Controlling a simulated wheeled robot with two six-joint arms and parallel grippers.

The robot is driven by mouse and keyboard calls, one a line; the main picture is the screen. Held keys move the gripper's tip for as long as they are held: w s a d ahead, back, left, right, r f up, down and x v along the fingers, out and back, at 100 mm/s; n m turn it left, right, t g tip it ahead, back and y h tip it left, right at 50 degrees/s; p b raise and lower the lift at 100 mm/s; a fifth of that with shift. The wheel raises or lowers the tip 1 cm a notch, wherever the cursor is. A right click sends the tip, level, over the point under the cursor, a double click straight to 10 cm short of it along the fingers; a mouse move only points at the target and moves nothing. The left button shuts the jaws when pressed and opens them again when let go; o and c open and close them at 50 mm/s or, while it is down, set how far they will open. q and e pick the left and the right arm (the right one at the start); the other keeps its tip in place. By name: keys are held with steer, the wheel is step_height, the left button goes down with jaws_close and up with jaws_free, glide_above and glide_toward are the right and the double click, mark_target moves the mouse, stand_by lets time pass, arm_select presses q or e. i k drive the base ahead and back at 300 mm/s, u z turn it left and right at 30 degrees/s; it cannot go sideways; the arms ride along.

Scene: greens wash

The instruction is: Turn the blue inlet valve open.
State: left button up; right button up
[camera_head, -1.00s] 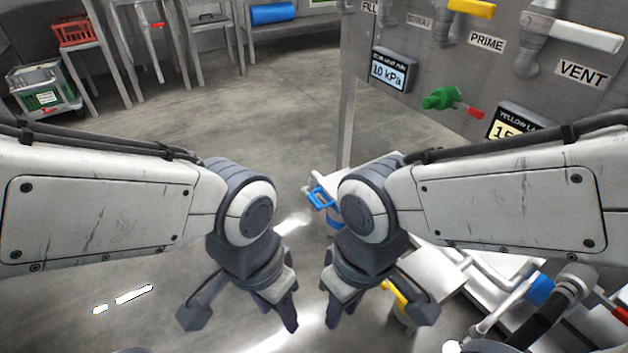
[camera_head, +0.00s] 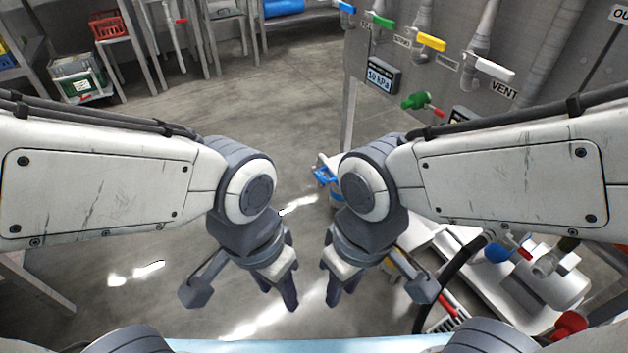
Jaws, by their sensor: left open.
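Two blue handles are in view, and I cannot tell for sure which is the inlet valve. A blue lever (camera_head: 347,7) is at the top edge, first in the row of levers on the grey panel. A blue handle (camera_head: 324,175) sits low at the left end of the bench, partly hidden behind my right arm. My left gripper (camera_head: 240,292) is open and empty over the floor, pointing down. My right gripper (camera_head: 381,290) is also open and empty, to its right. Both grippers are apart from the blue handles.
The panel also carries green (camera_head: 382,20), yellow (camera_head: 431,42) and white (camera_head: 495,69) levers, a pressure display (camera_head: 381,76) and a green valve (camera_head: 417,101). The bench with white pipes stands at right. The floor at left is mostly clear.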

mark_target(316, 175)
steer(key=u, duration=0.3)
steer(key=i, duration=1.4)
steer(key=z, duration=0.1)
